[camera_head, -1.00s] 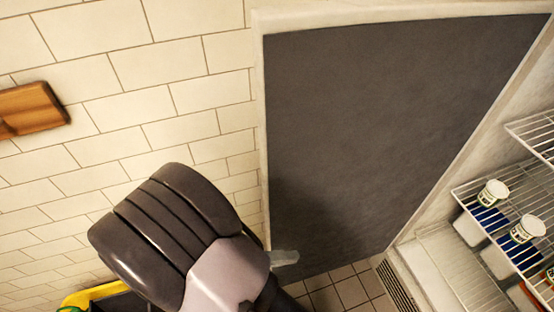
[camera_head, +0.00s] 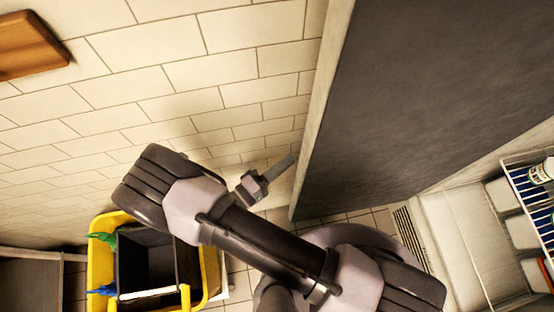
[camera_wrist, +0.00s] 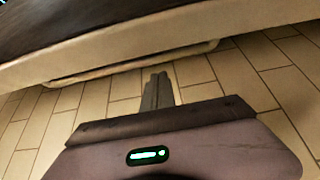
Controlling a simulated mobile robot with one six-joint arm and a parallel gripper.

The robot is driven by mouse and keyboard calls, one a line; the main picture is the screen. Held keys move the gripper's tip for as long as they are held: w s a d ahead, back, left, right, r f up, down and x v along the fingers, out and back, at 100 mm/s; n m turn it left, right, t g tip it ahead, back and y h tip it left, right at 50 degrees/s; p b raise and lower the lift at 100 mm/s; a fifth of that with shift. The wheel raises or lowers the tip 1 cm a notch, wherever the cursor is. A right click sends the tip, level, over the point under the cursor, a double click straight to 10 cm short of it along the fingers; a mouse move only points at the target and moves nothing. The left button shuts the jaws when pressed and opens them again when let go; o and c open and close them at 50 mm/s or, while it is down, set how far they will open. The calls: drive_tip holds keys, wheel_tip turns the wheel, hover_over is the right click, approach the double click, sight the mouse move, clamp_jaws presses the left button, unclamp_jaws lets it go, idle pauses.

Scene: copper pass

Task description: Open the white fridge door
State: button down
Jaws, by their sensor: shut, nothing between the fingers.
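The fridge door (camera_head: 420,100) stands wide open in the head view, its dark grey inner face showing with a pale edge along its left side. The fridge interior (camera_head: 465,225) is exposed at the right. My gripper (camera_head: 287,163) is shut and empty, just left of the door's free edge, between door and tiled wall. I cannot tell whether the fingertips touch the door. In the wrist view my shut fingers (camera_wrist: 158,88) point toward the door's pale side (camera_wrist: 240,32), where a long pale bar, seemingly the handle (camera_wrist: 135,65), runs along it.
A yellow bucket (camera_head: 98,262) with a dark insert stands on the floor at lower left. A wooden board (camera_head: 28,48) hangs on the tiled wall. Wire shelves (camera_head: 525,180) with tubs are in the fridge. Only a narrow gap lies between door edge and wall.

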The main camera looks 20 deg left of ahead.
drive_tip(key=x, duration=0.5)
